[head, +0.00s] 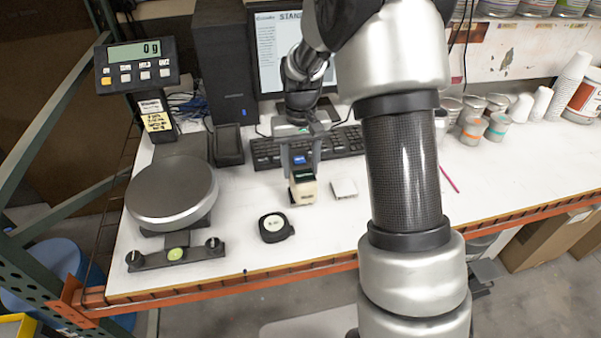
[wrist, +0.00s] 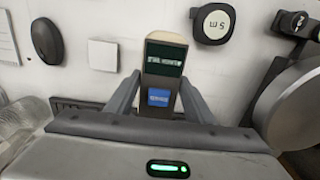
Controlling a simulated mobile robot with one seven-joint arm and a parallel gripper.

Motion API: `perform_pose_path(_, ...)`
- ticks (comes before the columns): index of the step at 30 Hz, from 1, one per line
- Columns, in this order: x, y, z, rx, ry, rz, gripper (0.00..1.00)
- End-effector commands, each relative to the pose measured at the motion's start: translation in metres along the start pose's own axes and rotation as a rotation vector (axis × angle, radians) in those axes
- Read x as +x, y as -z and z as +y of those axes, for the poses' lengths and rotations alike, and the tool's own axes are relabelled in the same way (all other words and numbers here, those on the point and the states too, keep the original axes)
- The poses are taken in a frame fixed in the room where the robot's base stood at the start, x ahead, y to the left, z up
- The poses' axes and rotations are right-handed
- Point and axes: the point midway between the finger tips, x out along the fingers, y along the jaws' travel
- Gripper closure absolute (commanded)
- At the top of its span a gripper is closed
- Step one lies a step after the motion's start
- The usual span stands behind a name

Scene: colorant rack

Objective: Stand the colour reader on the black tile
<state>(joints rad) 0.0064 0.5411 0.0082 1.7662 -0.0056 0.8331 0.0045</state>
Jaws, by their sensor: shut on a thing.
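The colour reader (head: 303,190) is a small cream block with a dark face and a blue label. It also shows in the wrist view (wrist: 165,60), between the fingers. My gripper (head: 301,168) points down over the table and is shut on the reader, with a finger on each side; it also shows in the wrist view (wrist: 159,88). I cannot tell whether the reader's base touches the table. A white square tile (head: 344,188) lies just right of the reader; it also shows in the wrist view (wrist: 103,55). I cannot make out a black tile.
A black tape measure (head: 274,228) lies in front of the reader. A scale with a round plate (head: 172,190) stands left. A keyboard (head: 265,154) is behind. A black rounded object, perhaps a mouse (wrist: 47,40), lies beyond the white tile. Cups (head: 473,132) stand at right.

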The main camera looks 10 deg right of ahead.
Motion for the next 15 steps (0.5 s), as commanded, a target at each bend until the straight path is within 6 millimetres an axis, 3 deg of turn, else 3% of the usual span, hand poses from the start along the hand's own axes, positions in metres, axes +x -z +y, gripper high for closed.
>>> perform_pose_path(6,0.025,0.0,0.0,0.0,0.0,0.0,1.0)
perform_pose_path(15,0.028,0.0,0.0,0.0,0.0,0.001,1.0)
